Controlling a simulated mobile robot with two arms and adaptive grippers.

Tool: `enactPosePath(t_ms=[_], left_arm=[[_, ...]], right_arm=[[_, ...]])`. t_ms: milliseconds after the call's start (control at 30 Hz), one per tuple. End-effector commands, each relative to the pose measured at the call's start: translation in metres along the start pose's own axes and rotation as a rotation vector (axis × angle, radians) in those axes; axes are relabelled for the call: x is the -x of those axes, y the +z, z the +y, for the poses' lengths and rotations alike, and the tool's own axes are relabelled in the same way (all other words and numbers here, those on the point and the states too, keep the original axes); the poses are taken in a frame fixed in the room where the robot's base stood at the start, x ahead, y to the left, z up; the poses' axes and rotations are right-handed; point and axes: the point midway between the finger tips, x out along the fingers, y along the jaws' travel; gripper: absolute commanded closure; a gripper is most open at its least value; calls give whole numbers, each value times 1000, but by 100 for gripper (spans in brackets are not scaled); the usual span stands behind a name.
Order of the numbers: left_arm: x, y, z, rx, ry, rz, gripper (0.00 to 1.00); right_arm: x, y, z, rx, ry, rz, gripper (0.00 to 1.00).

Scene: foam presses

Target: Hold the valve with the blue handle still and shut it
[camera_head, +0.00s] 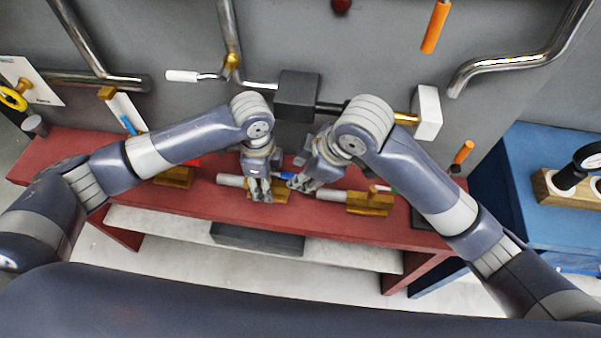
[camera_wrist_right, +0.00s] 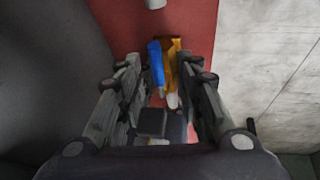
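The valve (camera_head: 262,196) has a brass body on the red bench, with a grey pipe end to its left. Its blue handle (camera_head: 284,176) shows between my two grippers. My left gripper (camera_head: 259,194) points down at the brass body and partly hides it; its finger gap is unclear. My right gripper (camera_head: 296,185) is at the right of the blue handle. In the right wrist view, my right gripper (camera_wrist_right: 163,72) is open, its fingers apart. The blue handle (camera_wrist_right: 156,63) and brass body (camera_wrist_right: 174,62) lie ahead between the fingers, and I see no grip on them.
On the red bench (camera_head: 225,205), a brass valve with a red handle (camera_head: 173,177) stands left and another brass valve (camera_head: 370,204) stands right. Pipes and a dark box (camera_head: 297,95) are on the wall behind. A blue cabinet (camera_head: 545,145) is at the right.

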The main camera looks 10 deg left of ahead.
Motion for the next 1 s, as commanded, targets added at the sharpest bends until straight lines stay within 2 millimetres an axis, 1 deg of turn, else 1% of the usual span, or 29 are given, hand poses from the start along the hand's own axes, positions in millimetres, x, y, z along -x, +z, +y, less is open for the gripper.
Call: enactPosePath(t_ms=[33,200,300,533,567,600,700,1000], left_arm=[[0,0,0,0,2,-2,97],[-1,0,1,0,2,-2,97],[-1,0,1,0,2,-2,97],[-1,0,1,0,2,-2,97],[-1,0,1,0,2,-2,97],[-1,0,1,0,2,-2,97],[-1,0,1,0,2,-2,97],[-1,0,1,0,2,-2,97]], right_arm=[[-8,0,0,-2,-2,-1,67],[-23,0,0,0,0,1,67],[-26,0,0,0,1,1,67],[-26,0,0,1,1,1,67],[-26,0,0,1,1,1,72],[-26,0,0,1,1,1,81],[-26,0,0,1,0,1,100],[-26,-1,-1,-6,2,-1,100]])
